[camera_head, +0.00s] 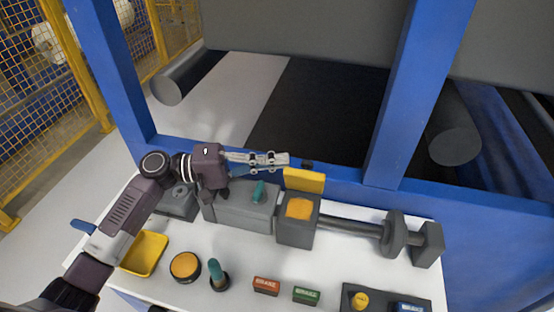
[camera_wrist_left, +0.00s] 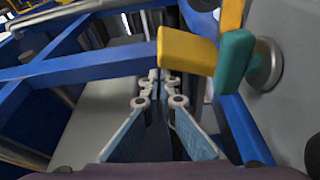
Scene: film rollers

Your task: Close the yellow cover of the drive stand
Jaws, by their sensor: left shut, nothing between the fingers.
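The drive stand (camera_head: 297,232) is a grey box on the white table. Its yellow cover (camera_head: 304,180) stands up at the back edge, and a yellow-orange face (camera_head: 299,208) shows on top of the box. My left gripper (camera_head: 284,160) is shut and empty, with its fingers pointing right, just left of and slightly above the cover. In the left wrist view the yellow cover (camera_wrist_left: 187,50) shows just right of the shut fingertips (camera_wrist_left: 158,76). I cannot tell whether they touch. My right gripper is not in view.
A grey box (camera_head: 240,212) with a teal lever (camera_head: 258,192) lies below my left gripper. A shaft with a grey disc (camera_head: 393,234) runs right from the stand. A yellow tray (camera_head: 145,253), a round yellow button (camera_head: 185,266) and small labelled blocks lie in front. A blue frame stands behind.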

